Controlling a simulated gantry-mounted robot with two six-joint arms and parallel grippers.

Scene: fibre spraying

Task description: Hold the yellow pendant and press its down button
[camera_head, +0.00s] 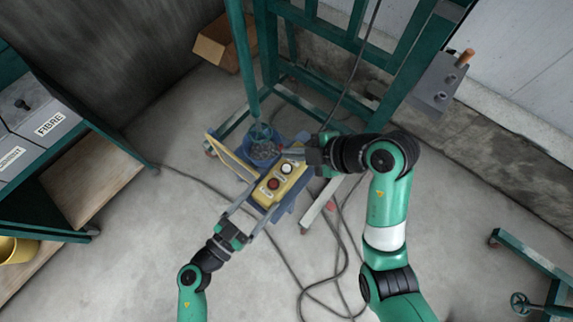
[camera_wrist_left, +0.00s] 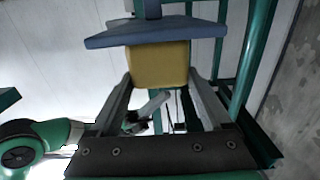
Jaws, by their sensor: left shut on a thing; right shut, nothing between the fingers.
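The yellow pendant (camera_head: 264,196) is at the middle of the head view, with a red button (camera_head: 273,183) and a white button (camera_head: 286,168) on its face. Button labels are too small to read. My left gripper (camera_head: 270,194) is shut on the pendant, one finger along each side. The left wrist view shows the pendant's yellow end (camera_wrist_left: 158,66) between both fingers. My right gripper (camera_head: 287,154) is shut and empty, its tips by the pendant's far end, close to the white button. I cannot tell whether they touch it.
A blue bucket (camera_head: 249,157) with grey contents stands just behind the pendant. A blue plate (camera_wrist_left: 155,33) shows beside the pendant in the wrist view. A green frame (camera_head: 243,55) rises behind. Cables (camera_head: 337,270) lie on the floor. A labelled bench (camera_head: 45,137) stands left.

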